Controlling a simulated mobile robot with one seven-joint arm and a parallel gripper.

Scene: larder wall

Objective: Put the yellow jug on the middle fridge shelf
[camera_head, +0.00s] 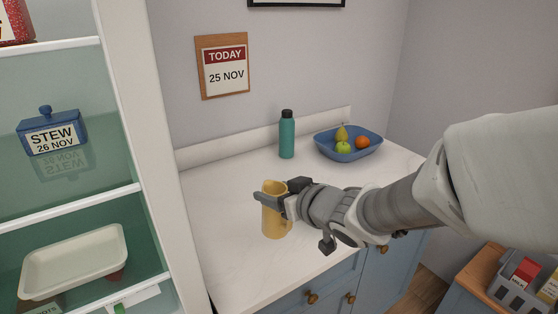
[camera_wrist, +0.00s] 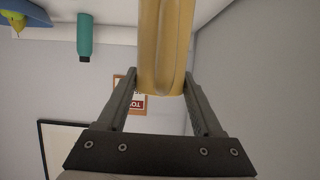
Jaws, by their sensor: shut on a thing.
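The yellow jug (camera_head: 276,220) is upright at the counter's front left part; I cannot tell whether its base touches the top. My gripper (camera_head: 270,196) is shut on its upper part, coming from the right. In the wrist view the jug (camera_wrist: 165,45) sits between both fingers of my gripper (camera_wrist: 160,82). The open fridge is at the left. Its shelf (camera_head: 105,204) between the upper and lower ones in view bears a blue box (camera_head: 52,133) labelled STEW 26 NOV toward the back. The right part of that shelf looks bare.
A white tray (camera_head: 75,262) is on the fridge shelf below; a red patterned thing (camera_head: 14,22) is above. The fridge's white side wall (camera_head: 150,160) stands between shelves and counter. A teal bottle (camera_head: 287,138) and blue fruit bowl (camera_head: 348,150) stand at the counter's back.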

